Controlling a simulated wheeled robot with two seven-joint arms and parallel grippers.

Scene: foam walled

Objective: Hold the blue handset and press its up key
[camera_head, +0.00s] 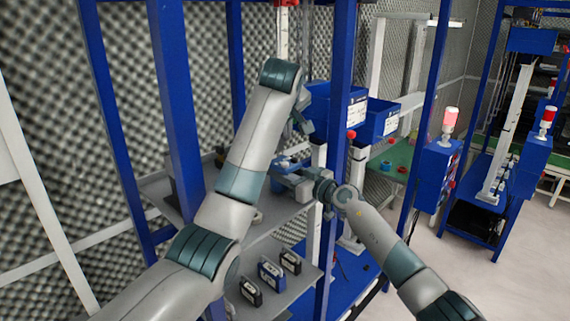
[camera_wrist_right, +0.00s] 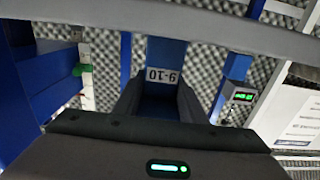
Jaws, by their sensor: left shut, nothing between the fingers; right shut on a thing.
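The blue handset (camera_head: 290,161) shows as a small blue shape at the jaws of my right gripper (camera_head: 283,174) in the head view. My right gripper is shut on it and holds it above the grey shelf. Its keys are too small and too covered to make out. In the right wrist view, blue shows between the dark fingers (camera_wrist_right: 160,103), but I cannot tell the handset from the blue post behind. My left gripper (camera_head: 306,126) is shut and empty, pointing down, above and slightly right of the handset. It appears apart from the handset.
Several small devices stand on the lower grey shelf: two black ones (camera_head: 250,291) and a blue-edged one (camera_head: 270,274) between them. Blue bins (camera_head: 378,122) stand behind the grippers. A blue upright (camera_head: 340,120) rises close to my right gripper. Open floor (camera_head: 425,235) lies to the right.

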